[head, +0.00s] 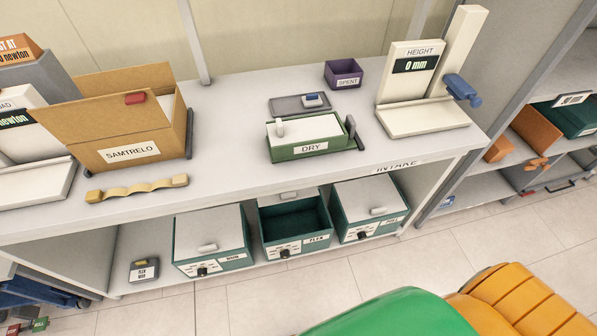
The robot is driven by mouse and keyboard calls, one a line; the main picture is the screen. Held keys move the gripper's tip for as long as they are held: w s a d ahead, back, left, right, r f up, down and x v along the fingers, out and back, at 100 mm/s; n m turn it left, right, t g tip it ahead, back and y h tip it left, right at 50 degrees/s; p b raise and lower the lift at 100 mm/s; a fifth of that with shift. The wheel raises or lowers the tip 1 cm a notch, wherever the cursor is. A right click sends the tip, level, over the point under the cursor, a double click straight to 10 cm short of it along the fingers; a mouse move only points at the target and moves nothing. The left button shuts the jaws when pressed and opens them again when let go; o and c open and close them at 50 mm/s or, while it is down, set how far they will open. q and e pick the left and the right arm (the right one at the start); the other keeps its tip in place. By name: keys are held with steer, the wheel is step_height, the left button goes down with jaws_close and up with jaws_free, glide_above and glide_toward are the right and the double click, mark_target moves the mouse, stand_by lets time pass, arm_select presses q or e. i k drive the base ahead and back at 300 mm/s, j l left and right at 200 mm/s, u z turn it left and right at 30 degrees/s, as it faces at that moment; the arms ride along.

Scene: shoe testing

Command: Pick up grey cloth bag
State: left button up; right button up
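I cannot make out a grey cloth bag in the head view. A flat dark grey item (284,106) lies on the bench behind the green DRY box, with a small blue and white piece (313,100) on it; I cannot tell whether it is cloth. Neither of my grippers is in view.
The bench (225,188) holds an open cardboard SAMTRELO box (127,154), a wavy tan strip (137,188), the green DRY box (313,146), a purple SPENT bin (343,75) and a HEIGHT gauge (421,116). Teal drawers (295,222) sit below. Shelves (505,177) stand right.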

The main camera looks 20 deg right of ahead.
mark_target(147, 270)
steer(key=k+l+z, duration=0.3)
steer(key=k+l, duration=0.2)
steer(key=k, duration=0.15)
steer(key=u, duration=1.4)
